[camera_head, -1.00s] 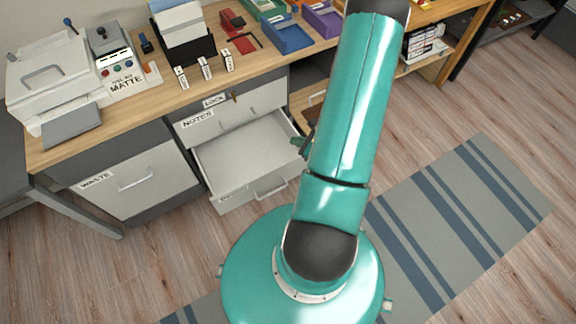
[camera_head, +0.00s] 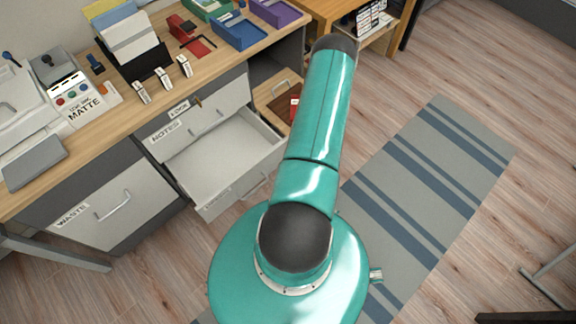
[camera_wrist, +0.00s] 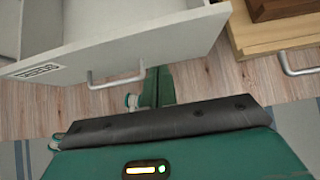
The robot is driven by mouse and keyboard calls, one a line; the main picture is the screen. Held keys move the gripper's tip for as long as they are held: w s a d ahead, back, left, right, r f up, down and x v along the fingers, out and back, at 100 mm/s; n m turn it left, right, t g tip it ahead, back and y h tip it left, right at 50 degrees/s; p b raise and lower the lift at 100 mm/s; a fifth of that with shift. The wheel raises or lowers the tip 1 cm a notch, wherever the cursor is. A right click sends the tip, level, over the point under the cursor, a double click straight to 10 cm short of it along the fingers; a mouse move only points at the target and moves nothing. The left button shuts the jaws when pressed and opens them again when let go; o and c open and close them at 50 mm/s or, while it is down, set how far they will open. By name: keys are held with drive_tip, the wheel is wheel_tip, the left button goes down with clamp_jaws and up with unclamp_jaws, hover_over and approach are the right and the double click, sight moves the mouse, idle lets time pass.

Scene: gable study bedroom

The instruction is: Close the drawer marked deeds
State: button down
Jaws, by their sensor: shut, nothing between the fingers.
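The pale grey deeds drawer (camera_head: 225,160) is pulled well out below the notes drawer (camera_head: 205,122) in the head view, and it looks empty. In the wrist view its front (camera_wrist: 150,48) crosses the top, with a small dark-framed label (camera_wrist: 38,72) at left and a bar handle (camera_wrist: 116,80). My gripper (camera_wrist: 158,72) shows there as two teal fingers side by side, shut and empty. In the picture, the fingers lie just right of the handle; I cannot tell whether they touch the drawer. In the head view my arm hides the gripper.
A waste drawer (camera_head: 115,205) is shut at left. Right of the deeds drawer, a wooden drawer (camera_head: 275,88) stands open with a brown box in it. The desktop (camera_head: 115,118) carries trays, stamps and a machine.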

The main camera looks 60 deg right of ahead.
sight(270, 155)
drive_tip(key=w, duration=0.1)
drive_tip(key=w+d+f, duration=0.1)
drive_tip(key=w, duration=0.1)
drive_tip(key=w+f, duration=0.1)
drive_tip(key=w, duration=0.1)
drive_tip(key=shift+d, duration=0.2)
drive_tip(key=shift+w+r, duration=0.1)
drive_tip(key=shift+w, duration=0.35)
drive_tip(key=shift+d, duration=0.1)
drive_tip(key=shift+w+d, duration=0.1)
drive_tip(key=shift+w, duration=0.05)
